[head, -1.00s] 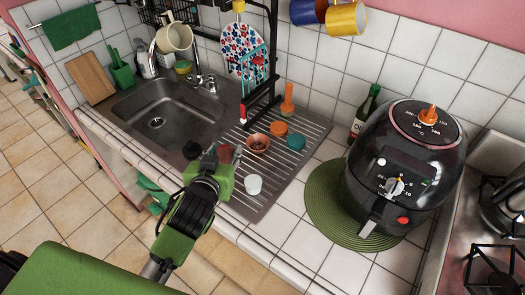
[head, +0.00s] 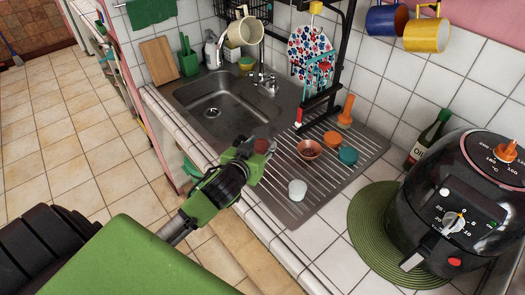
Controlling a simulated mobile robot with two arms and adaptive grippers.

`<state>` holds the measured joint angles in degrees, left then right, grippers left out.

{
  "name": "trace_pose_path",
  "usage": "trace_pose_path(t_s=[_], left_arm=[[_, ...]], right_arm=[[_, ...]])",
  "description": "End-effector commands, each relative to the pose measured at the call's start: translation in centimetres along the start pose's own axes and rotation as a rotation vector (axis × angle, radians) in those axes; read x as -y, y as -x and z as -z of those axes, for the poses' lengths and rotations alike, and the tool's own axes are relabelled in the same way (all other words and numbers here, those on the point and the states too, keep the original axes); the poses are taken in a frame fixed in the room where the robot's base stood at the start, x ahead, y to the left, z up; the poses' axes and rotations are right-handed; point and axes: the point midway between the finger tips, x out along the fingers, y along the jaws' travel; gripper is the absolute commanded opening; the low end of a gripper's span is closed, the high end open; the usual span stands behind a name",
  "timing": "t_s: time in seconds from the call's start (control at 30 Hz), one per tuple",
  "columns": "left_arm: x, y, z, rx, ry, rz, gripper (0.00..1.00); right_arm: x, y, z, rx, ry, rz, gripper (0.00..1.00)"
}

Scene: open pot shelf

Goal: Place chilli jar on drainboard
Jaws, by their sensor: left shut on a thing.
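My left gripper (head: 256,153), green and black, is shut on a small reddish jar, which I take to be the chilli jar (head: 263,146). Only the dark red top of the jar shows; the fingers hide the rest. The gripper and jar are at the left front part of the ribbed metal drainboard (head: 334,187), beside the sink. I cannot tell whether the jar's base touches the metal. My right gripper is not in view.
A copper bowl (head: 310,149), an orange-topped jar (head: 333,138), a teal-topped jar (head: 348,156) and a white cup (head: 297,190) stand on the drainboard. A black rack (head: 331,82) rises behind. The sink (head: 213,98) is left; an air fryer (head: 450,205) is right.

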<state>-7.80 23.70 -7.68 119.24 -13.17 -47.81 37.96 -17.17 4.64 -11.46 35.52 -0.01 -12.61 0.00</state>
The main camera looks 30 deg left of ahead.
Motion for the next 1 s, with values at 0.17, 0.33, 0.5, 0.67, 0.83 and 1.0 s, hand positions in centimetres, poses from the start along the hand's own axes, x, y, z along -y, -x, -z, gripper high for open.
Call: trace_pose_path(t_s=[0.17, 0.33, 0.5, 0.67, 0.83, 1.0], left_arm=[[0.5, -2.3, -1.1, -0.004, 0.0, 0.0, 0.12], [0.7, -3.3, -1.6, -0.004, -0.001, 0.0, 0.12], [0.8, -4.3, -3.7, 0.0, -0.001, -0.001, 0.12], [0.7, -4.7, -4.7, -0.003, 0.0, -0.002, 0.12], [0.7, -4.7, -4.7, -0.004, 0.0, -0.002, 0.12], [0.7, -4.8, -5.0, -0.002, 0.001, -0.002, 0.42]], right_arm=[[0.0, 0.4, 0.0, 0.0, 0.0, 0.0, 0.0], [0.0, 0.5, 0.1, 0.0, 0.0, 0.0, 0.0], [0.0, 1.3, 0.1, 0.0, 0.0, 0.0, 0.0], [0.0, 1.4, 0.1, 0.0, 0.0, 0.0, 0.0], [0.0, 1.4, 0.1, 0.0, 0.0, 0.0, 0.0], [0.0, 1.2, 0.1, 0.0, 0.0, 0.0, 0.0]])
